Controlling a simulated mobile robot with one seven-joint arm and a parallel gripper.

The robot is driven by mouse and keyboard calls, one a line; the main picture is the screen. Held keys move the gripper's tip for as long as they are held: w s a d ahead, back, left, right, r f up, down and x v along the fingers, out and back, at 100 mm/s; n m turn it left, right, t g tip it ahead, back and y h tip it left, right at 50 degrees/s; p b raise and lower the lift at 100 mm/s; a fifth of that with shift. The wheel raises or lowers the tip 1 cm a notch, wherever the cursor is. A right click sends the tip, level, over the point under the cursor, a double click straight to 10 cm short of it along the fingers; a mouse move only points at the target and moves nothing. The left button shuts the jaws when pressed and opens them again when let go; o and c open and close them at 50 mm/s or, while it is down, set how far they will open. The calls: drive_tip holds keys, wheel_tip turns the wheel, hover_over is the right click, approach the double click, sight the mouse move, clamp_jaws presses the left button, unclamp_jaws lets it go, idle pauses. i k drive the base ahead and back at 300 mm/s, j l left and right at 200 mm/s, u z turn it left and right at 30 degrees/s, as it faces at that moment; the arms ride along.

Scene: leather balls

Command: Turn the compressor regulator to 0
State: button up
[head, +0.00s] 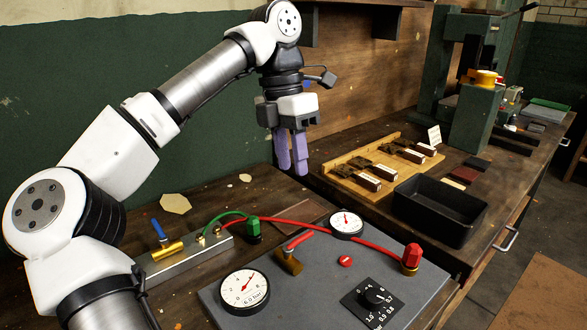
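A black knob (375,297) sits on a dark square dial plate (372,313) at the front right of a grey panel (310,294). The plate carries white scale numbers, among them 0.7, 0.8, 0.9 and 1.0. The knob's pointer setting is too small to read surely. A large round gauge (244,291) marked bar lies on the panel's left, and a smaller gauge (346,223) lies at its back. My gripper (292,171) has two purple fingers pointing down. It hangs above the bench, up and left of the knob, open and empty with a narrow gap.
Red hose runs across the panel to a red-capped fitting (411,259). A brass valve with a red lever (289,262) stands between the gauges. A blue-levered valve (160,237) is at left. A black tray (440,210) and a wooden rack (352,184) lie behind.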

sight(373, 300)
drive_tip(key=k, duration=1.5)
